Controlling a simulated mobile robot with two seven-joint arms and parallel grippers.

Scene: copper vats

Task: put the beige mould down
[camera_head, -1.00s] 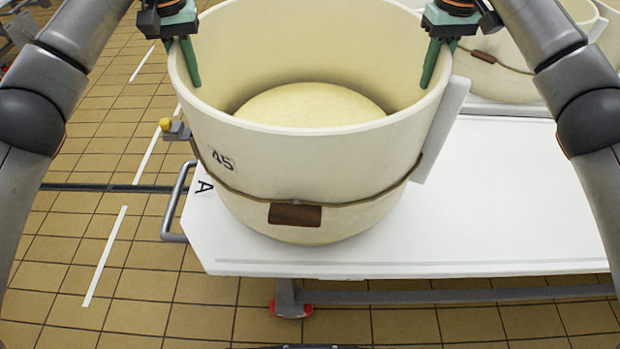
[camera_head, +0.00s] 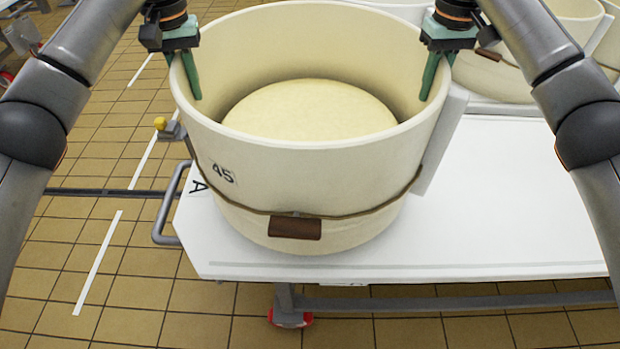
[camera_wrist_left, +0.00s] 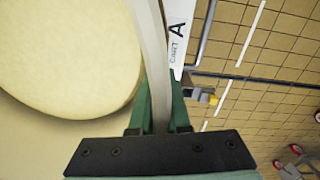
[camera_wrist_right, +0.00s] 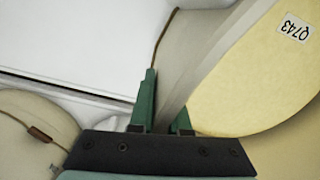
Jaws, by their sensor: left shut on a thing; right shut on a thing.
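The beige mould (camera_head: 300,165) is a large round tub marked 45, with a cord and a brown tag around it and a pale yellow round mass inside. It is upright at the left end of the white cart top (camera_head: 510,215); I cannot tell whether its base touches the top. My left gripper (camera_head: 192,78) is shut on its left rim, and the wall (camera_wrist_left: 152,50) passes between the fingers in the left wrist view. My right gripper (camera_head: 432,78) is shut on its right rim, and the wall (camera_wrist_right: 205,75) shows between the fingers in the right wrist view.
Other beige moulds (camera_head: 495,75) stand behind at the right. A grey cart handle (camera_head: 168,205) and a yellow knob (camera_head: 160,123) are at the left end. The white top is clear to the right of the mould. Tiled floor (camera_head: 100,165) lies around the cart.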

